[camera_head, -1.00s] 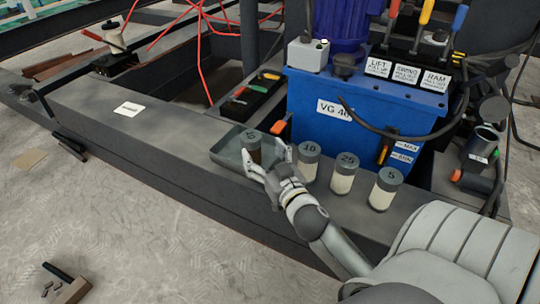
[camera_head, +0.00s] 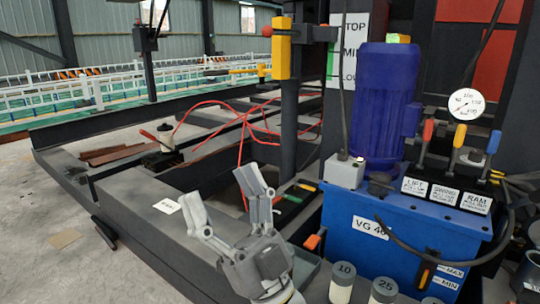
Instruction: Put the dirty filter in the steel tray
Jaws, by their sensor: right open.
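My right gripper (camera_head: 222,200) is raised over the dark steel beam, its fingers spread wide with nothing between them. The steel tray lies behind and below it; part of its right side (camera_head: 306,268) shows beside the hand, the rest is covered. The dark filter marked 5 is not visible now, so I cannot tell whether it rests in the tray. Pale filters marked 10 (camera_head: 342,284) and 25 (camera_head: 383,291) stand at the bottom edge, right of the tray. My left gripper is not in view.
The blue tank (camera_head: 395,235) marked VG 46 with its blue motor (camera_head: 383,105) stands right of the tray. A pressure gauge (camera_head: 466,104) and several levers are above it. A white label (camera_head: 166,206) lies on the beam (camera_head: 140,200). Red hoses (camera_head: 255,128) lie behind.

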